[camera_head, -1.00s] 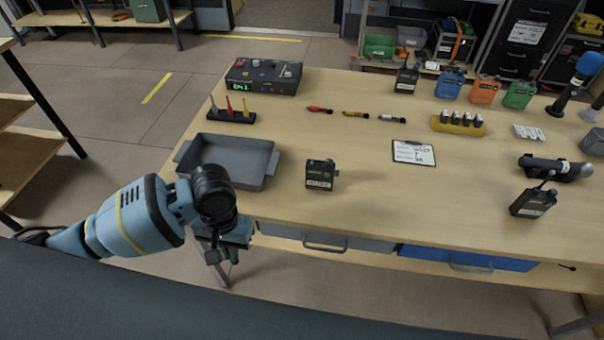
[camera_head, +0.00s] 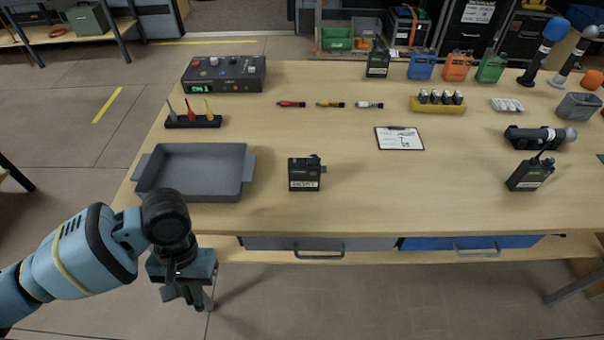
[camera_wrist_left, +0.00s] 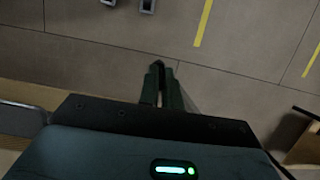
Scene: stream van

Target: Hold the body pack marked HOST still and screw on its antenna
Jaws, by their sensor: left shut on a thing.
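The body pack marked HOST (camera_head: 304,174) stands upright on the table, a small black box with a white label on its front. No antenna rises from its top. My left gripper (camera_head: 194,297) hangs low and points down in front of the table's left front part, apart from the pack. In the left wrist view its fingers (camera_wrist_left: 160,84) are closed around a small dark thing (camera_wrist_left: 158,66) at their tips; too little of it shows to name it. My right gripper is out of view.
A grey tray (camera_head: 195,197) lies left of the pack. Behind stand a rack (camera_head: 190,122) with grey, red and yellow pointed pieces and a control box (camera_head: 223,76). A clipboard (camera_head: 399,139) and another pack (camera_head: 531,174) are to the right. The table around HOST is clear.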

